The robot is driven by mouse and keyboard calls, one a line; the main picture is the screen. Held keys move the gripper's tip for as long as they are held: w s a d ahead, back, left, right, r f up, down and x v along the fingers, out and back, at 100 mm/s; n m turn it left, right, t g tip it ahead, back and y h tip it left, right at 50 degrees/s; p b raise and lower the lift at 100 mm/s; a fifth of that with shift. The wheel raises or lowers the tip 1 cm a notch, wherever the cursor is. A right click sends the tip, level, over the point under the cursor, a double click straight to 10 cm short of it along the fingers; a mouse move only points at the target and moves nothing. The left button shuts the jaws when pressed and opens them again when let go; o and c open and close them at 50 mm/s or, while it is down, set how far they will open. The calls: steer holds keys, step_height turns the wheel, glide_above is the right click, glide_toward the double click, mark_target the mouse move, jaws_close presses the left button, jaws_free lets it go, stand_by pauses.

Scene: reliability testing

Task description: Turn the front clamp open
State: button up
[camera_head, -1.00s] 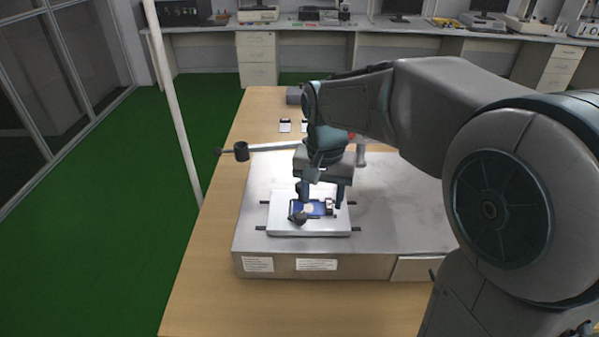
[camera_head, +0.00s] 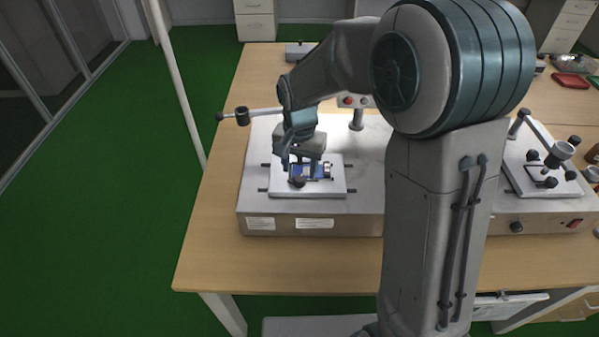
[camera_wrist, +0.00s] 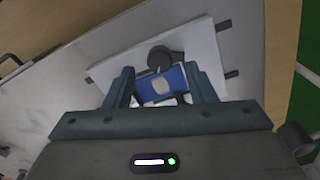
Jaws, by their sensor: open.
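The front clamp shows as a dark round knob (camera_head: 297,182) at the near edge of a blue piece (camera_head: 316,172) on a white plate (camera_head: 318,189). In the wrist view the knob (camera_wrist: 160,57) lies just beyond my fingertips, and the blue piece (camera_wrist: 163,86) lies between my fingers. My gripper (camera_head: 304,168) is open above the plate, its fingers on either side of the blue piece in the wrist view (camera_wrist: 160,80). Whether a finger touches the knob or the piece I cannot tell. My gripper hides the rear part of the blue piece in the head view.
The plate sits on a grey metal test machine (camera_head: 270,205) on a wooden table (camera_head: 225,240). A bar with a dark weight (camera_head: 243,116) sticks out left behind the plate. A second machine (camera_head: 543,213) stands at the right. Bare table lies in front.

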mark_target(299, 178)
steer(key=shift+f, duration=1.6)
steer(key=c, duration=1)
steer(key=shift+o, duration=0.2)
steer(key=shift+n, duration=0.4)
steer(key=shift+n+b, duration=0.4)
steer(key=shift+n, duration=2.1)
steer(key=o, duration=1)
steer(key=shift+c, duration=0.2)
